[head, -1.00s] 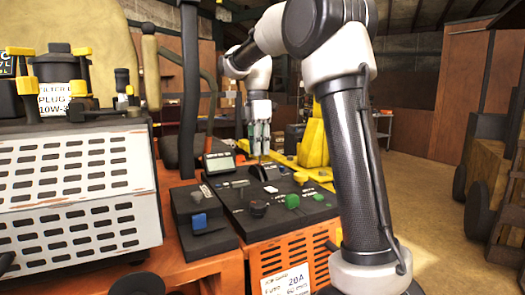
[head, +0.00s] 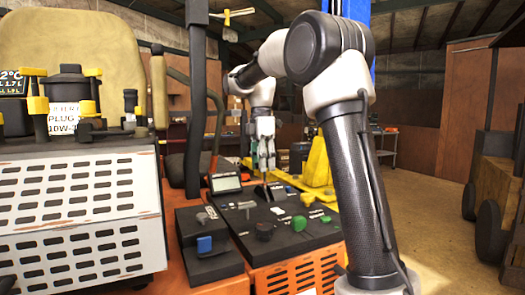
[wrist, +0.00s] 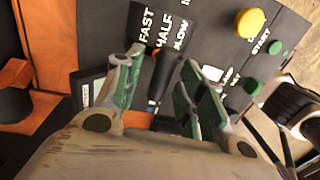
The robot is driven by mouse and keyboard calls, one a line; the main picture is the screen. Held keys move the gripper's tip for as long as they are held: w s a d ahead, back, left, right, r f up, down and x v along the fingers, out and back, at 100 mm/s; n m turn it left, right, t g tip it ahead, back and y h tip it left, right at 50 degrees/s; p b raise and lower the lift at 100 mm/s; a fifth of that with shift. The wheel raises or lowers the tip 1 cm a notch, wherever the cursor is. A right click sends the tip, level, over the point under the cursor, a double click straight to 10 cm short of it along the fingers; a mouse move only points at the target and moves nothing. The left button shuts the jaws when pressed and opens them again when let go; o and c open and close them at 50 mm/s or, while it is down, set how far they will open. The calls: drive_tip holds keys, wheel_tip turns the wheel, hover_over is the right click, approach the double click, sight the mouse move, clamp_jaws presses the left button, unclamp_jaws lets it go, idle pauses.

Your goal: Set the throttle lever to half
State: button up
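The throttle lever (wrist: 159,72) is a dark lever on the black control panel (head: 285,240), in line with the HALF label (wrist: 165,35) in the wrist view. The FAST label (wrist: 146,25) is left of it and the SLOW label (wrist: 180,36) right of it. I cannot tell its exact setting. My gripper (wrist: 160,92) has green-padded fingers, which are apart, one on each side of the lever, with a gap showing. In the head view my gripper (head: 263,168) hangs over the far part of the panel; the lever is hard to make out there.
A yellow button (wrist: 250,22) and green buttons (wrist: 252,86) sit to the right of the labels in the wrist view. A small display (head: 225,183) and a box with a blue switch (head: 204,244) stand left of the panel. A dark upright bar (head: 195,100) rises beside them.

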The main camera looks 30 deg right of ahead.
wheel_tip(320, 180, up, 11)
drive_tip(key=shift+w, duration=0.45)
